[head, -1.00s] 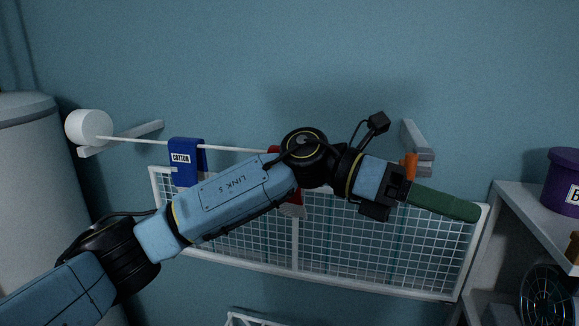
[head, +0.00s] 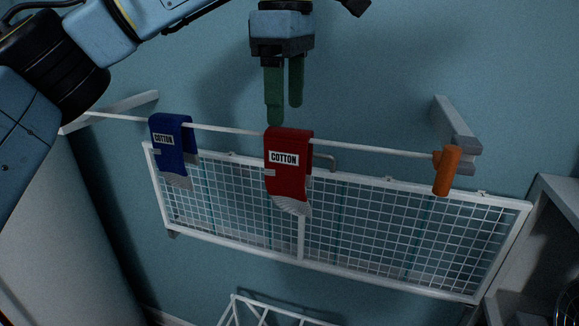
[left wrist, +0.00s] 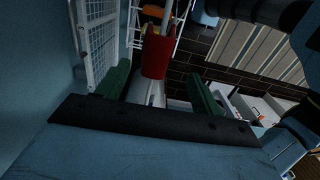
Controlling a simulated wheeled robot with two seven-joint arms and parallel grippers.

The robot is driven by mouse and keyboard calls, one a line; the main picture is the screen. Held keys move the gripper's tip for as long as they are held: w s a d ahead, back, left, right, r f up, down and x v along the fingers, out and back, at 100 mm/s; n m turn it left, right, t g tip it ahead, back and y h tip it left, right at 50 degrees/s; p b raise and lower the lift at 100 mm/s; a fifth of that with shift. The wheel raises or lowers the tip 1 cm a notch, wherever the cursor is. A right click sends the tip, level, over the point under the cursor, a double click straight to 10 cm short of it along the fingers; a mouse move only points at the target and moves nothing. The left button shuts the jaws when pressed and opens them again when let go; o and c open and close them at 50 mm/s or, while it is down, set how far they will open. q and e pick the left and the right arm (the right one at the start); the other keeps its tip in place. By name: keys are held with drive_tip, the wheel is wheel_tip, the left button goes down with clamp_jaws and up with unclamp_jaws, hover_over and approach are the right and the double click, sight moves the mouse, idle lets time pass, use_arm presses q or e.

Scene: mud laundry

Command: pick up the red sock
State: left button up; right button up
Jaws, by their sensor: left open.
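The red sock (head: 288,165), with a white COTTON label and a grey toe, hangs folded over a white rod (head: 225,131). My left gripper (head: 284,110) is above it, pointing down, with its two green fingers apart and empty. The fingertips are just above the rod near the sock's top; I cannot tell the exact depth gap. In the left wrist view the red sock (left wrist: 156,57) lies beyond and between the open fingers. My right gripper is not in view.
A blue sock (head: 172,145) hangs on the rod to the left. A white wire rack (head: 400,235) is behind and below. A grey shelf stands at right.

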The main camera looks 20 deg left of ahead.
sight(289, 150)
use_arm(q)
drive_tip(key=f, duration=0.3)
drive_tip(key=shift+w, duration=0.2)
drive_tip(key=shift+s+f, duration=0.1)
drive_tip(key=shift+f, duration=0.3)
wheel_tip(289, 150, down, 5)
drive_tip(key=shift+d+r+p, duration=0.1)
drive_tip(key=shift+p, duration=0.7)
drive_tip(key=shift+c, duration=0.8)
drive_tip(key=c, duration=0.9)
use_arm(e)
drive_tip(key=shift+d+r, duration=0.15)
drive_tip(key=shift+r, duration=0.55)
